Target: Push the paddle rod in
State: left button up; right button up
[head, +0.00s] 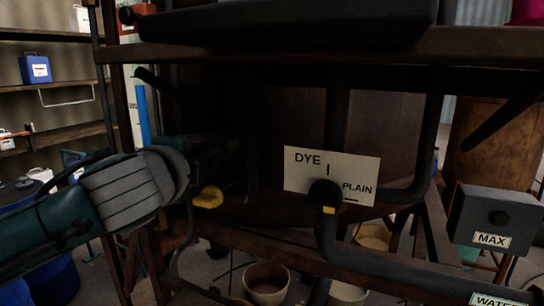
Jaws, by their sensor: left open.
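My left arm comes in from the left, and its dark gripper (222,160) is in front of the dark vat frame, left of the DYE / PLAIN plate. Its fingers barely stand out against the shadow, and I see nothing held between them. A yellow knob-like end (208,197) shows just below the gripper; whether it belongs to the paddle rod I cannot tell, nor whether the gripper touches it. I cannot make out the paddle rod for certain. My right gripper is not in view.
A white DYE / PLAIN plate (305,178) sits behind a dark lever with a yellow band (329,210). A grey MAX box (494,218) is at right. Dark pipes and wooden beams crowd the middle. Tan bowls (266,280) stand below. Shelves (50,90) are at left.

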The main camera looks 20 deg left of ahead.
pick_arm(q)
jog(key=b+v, duration=0.1)
jog(key=v, duration=0.8)
jog(key=shift+s, duration=0.35)
jog(key=shift+d, duration=0.1)
jog(key=s+d+f+n+g+h, duration=0.25)
jog(key=s+f+n+g, duration=0.45)
jog(key=s, duration=0.4)
jog(key=s+d+f+n+g+h, duration=0.2)
jog(key=s+d+f+n+g, duration=0.3)
jog(key=s+f, duration=0.55)
notch_tip(320, 180, up, 25)
jog(key=s+n+p, duration=0.1)
jog(key=s+p, duration=0.1)
jog(key=p, duration=2.2)
jog(key=shift+s+h, duration=0.3)
jog(key=shift+h, duration=0.05)
